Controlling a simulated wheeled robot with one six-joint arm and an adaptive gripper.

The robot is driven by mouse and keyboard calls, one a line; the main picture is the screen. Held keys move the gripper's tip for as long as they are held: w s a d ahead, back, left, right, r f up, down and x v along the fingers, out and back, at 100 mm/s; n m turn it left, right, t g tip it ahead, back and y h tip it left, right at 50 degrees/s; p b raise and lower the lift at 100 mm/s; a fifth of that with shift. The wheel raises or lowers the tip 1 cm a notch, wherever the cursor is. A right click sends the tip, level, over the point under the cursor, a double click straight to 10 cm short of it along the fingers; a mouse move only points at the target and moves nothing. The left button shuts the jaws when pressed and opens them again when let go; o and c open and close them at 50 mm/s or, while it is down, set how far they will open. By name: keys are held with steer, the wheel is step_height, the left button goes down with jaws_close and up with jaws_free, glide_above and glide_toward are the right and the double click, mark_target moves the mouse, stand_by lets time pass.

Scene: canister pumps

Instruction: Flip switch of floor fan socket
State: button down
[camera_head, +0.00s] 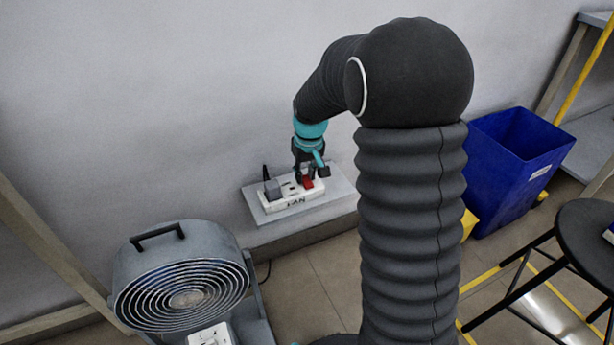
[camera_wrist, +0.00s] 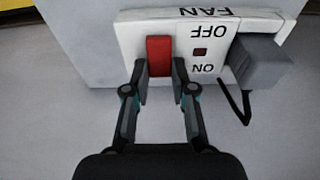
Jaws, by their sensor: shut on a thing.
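The white socket strip marked FAN (camera_head: 285,200) sits on a small grey wall shelf in the head view. It also fills the top of the wrist view (camera_wrist: 128,40), with its lettering upside down. The red rocker switch (camera_wrist: 159,52) is at its left part there and at its right end in the head view (camera_head: 308,182). My gripper (camera_wrist: 160,75) is shut on the red switch, one finger on each side. It also shows in the head view (camera_head: 309,173), reaching down from above. Small ON and OFF labels stand beside a dark red indicator (camera_wrist: 200,52).
A grey plug (camera_wrist: 262,62) with a black cord is in the strip, beside the labels. The grey shelf (camera_head: 335,190) juts from the wall. A grey floor fan (camera_head: 185,280) stands at lower left. A blue bin (camera_head: 495,180) and a black stool (camera_head: 585,235) are at right.

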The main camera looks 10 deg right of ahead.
mark_target(308, 183)
steer(key=c, duration=1)
jaws_free()
steer(key=shift+o, duration=0.2)
step_height(308, 183, up, 12)
steer(key=s, duration=0.2)
steer(key=shift+d, duration=0.2)
steer(key=shift+w+f, duration=0.1)
steer(key=s+r+m+t+p, duration=0.1)
steer(key=s+r+t+p, duration=0.1)
steer(key=s, duration=1.2)
steer(key=s+r+m+t+p, duration=0.1)
steer(key=s+r+p, duration=0.3)
steer(key=s, duration=1)
steer(key=shift+s+r+t, duration=0.2)
steer(key=shift+r+t, duration=0.2)
steer(key=shift+r, duration=1.35)
